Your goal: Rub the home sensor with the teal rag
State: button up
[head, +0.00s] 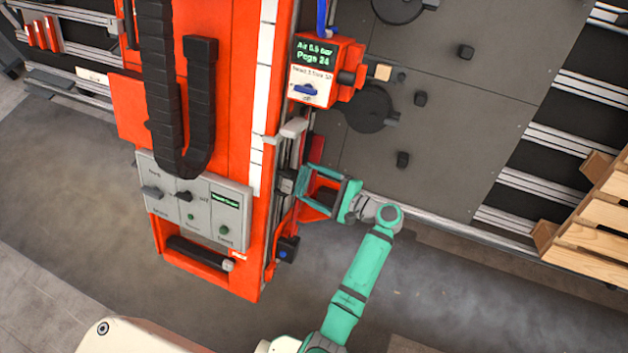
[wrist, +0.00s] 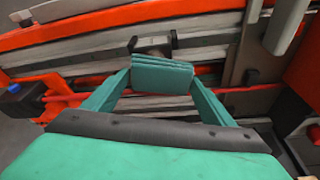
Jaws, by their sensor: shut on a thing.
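My gripper (head: 304,183) is shut on the teal rag (wrist: 162,76), a folded, layered pad held between the fingertips in the wrist view. In the head view the rag is hard to tell from my teal fingers. A small dark block with a grey face (wrist: 153,45), which looks like the home sensor, sits on the rail right beyond the rag. It also shows in the head view (head: 286,184), just left of my fingertips. The rag partly covers it in the wrist view. I cannot tell whether they touch.
An orange gantry column with a grey control panel (head: 195,205) stands at the left. A blue-marked black block (head: 287,250) sits below my gripper. An orange display box (head: 325,70) is above it. A wooden pallet (head: 595,220) is at the right. The floor below is clear.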

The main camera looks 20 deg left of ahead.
jog(key=shift+s+a, duration=0.15)
jog(key=shift+s, duration=2.35)
jog(key=d, duration=0.6)
jog(key=shift+d, duration=0.15)
jog(key=shift+s+d, duration=0.1)
jog(key=shift+d, duration=1.35)
